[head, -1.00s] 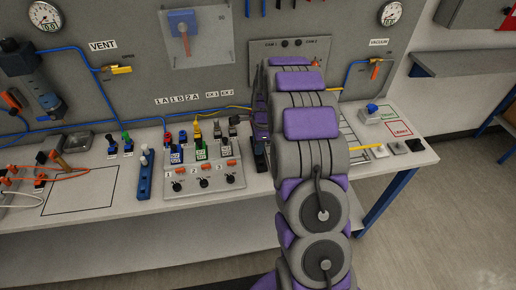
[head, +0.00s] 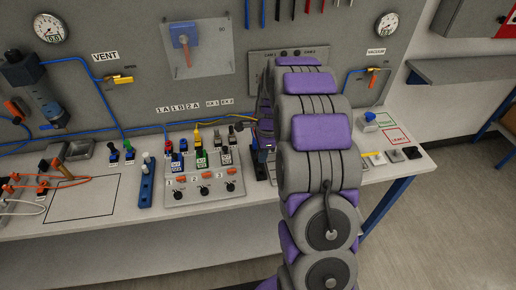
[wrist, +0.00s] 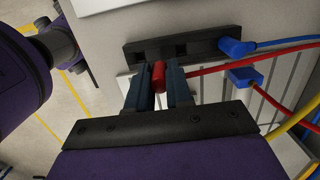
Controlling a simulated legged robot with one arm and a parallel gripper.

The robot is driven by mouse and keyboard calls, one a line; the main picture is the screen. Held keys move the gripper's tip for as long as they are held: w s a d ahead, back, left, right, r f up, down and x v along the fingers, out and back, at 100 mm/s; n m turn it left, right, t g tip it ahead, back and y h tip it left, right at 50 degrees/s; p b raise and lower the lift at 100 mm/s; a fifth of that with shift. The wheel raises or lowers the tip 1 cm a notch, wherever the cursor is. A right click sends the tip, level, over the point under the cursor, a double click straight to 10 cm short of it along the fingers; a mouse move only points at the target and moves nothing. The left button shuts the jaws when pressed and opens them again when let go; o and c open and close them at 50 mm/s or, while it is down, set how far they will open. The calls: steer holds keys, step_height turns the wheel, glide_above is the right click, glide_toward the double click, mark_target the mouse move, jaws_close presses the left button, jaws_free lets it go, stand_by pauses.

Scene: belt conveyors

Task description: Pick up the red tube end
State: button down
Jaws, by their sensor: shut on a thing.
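The red tube end (wrist: 158,74) is a small red piece between the two dark blue-grey fingers of my gripper (wrist: 159,85) in the wrist view. The fingers are shut on it, one on each side. A red tube (wrist: 225,67) runs from the right finger out to the right edge. Where the tube joins the end is hidden behind that finger. In the head view my arm covers the gripper and the red tube end.
A black socket strip (wrist: 200,44) lies just beyond the fingers, with a blue connector (wrist: 236,46) at its right end. Another blue connector (wrist: 245,77) and a yellow tube (wrist: 290,122) are to the right. A valve block (head: 205,185) stands left of my arm.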

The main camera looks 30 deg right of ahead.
steer(key=s+r+p, duration=0.1)
steer(key=s+p, duration=0.1)
steer(key=s, duration=1)
steer(key=shift+s+r, duration=0.25)
steer(key=shift+r, duration=0.05)
steer(key=shift+w+r+p, duration=0.55)
steer(key=shift+r+p, duration=0.15)
steer(key=shift+p, duration=0.05)
